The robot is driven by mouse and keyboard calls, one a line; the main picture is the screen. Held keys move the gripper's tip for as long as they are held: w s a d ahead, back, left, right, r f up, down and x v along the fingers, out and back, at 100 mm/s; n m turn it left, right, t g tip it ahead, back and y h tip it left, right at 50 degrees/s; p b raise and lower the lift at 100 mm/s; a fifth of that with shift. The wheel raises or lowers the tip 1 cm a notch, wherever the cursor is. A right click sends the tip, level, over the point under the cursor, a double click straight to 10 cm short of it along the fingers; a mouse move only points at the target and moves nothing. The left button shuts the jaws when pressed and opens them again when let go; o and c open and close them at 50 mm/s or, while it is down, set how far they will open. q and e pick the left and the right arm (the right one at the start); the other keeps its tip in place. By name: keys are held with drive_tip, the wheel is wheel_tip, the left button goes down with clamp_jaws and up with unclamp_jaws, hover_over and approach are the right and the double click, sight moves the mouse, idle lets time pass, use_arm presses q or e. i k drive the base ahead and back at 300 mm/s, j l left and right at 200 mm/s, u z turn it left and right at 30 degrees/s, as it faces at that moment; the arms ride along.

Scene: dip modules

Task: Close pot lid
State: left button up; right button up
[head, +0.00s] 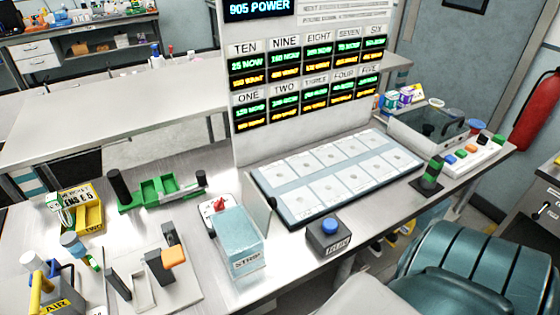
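No pot is clearly recognisable. A grey box (400,134) with a smoky see-through upper part (446,119) stands at the back right of the bench, with a dark round shape showing through it. I cannot tell whether this is the pot and its lid, or whether it is open or shut. A pale blue see-through box (237,238) with a lettered front label stands at the front middle of the bench. Neither of my grippers is in view.
A tray of white square pads (335,175) fills the middle of the bench. A blue-button box (328,236), a black-and-green post (430,173) and a switch strip (475,152) stand nearby. Tools and fixtures (155,262) crowd the left. A teal chair (470,262) is at front right.

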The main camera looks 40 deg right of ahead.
sight(261, 209)
drive_tip(key=l+u, duration=0.1)
drive_tip(key=l, duration=0.35)
drive_tip(key=k+l+u, duration=0.1)
drive_tip(key=l, duration=0.3)
drive_tip(key=l+u, duration=0.1)
drive_tip(key=l, duration=0.35)
drive_tip(key=k+l+u, duration=0.1)
drive_tip(key=l, duration=0.3)
drive_tip(key=k+l+u, duration=0.15)
drive_tip(key=l, duration=0.25)
drive_tip(key=k+j, duration=0.15)
drive_tip(key=j, duration=0.15)
drive_tip(key=k+j, duration=0.2)
